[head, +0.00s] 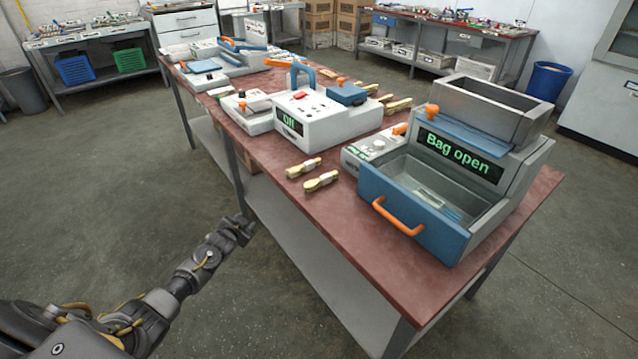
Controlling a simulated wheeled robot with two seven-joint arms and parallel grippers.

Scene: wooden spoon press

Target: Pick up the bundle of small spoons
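Two small pale wooden bundles with light bands lie on the red-brown table (335,225). One bundle (303,168) is a little behind the other bundle (320,181), left of the blue-fronted machine. More similar bundles, such as one (397,106), lie farther back behind the white machine. I cannot tell single spoons apart in them. My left gripper (242,228) is beside the table's near left side, apart from the bundles and seemingly holding nothing. Its fingers are too small and dark to tell whether they are open. My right gripper is not in view.
The machine (430,200) at the table's right end reads "Bag open"; its blue drawer with orange handle (398,217) stands out. A white machine (318,120) reads "Off". More devices stand farther left. Bare tabletop lies in front of the bundles. A lower shelf (310,255) runs beneath.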

